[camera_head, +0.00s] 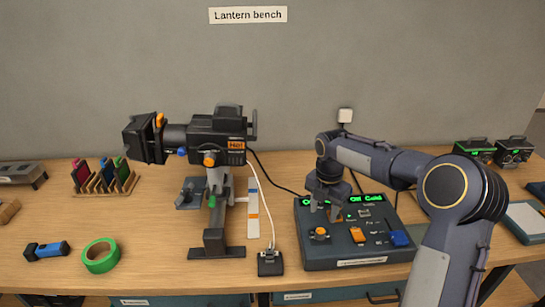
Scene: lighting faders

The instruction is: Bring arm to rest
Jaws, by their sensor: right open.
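My right arm comes in from the lower right and bends over the dark control console (345,252). My right gripper (325,211) points down, open, over the upper left part of the console, close to its green display (367,198). The gripper hides part of that display. I cannot tell whether its fingertips touch the panel. The console carries an orange fader knob (357,235), another orange knob (320,233) and a blue knob (400,238). My left gripper does not show.
A black lantern (218,130) on a stand (214,240) is left of the console. A small black box (270,262) with a cable sits between them. Green tape (101,256), a blue-black tool (47,250) and a wooden rack (104,180) lie left. Bare bench shows around the tape.

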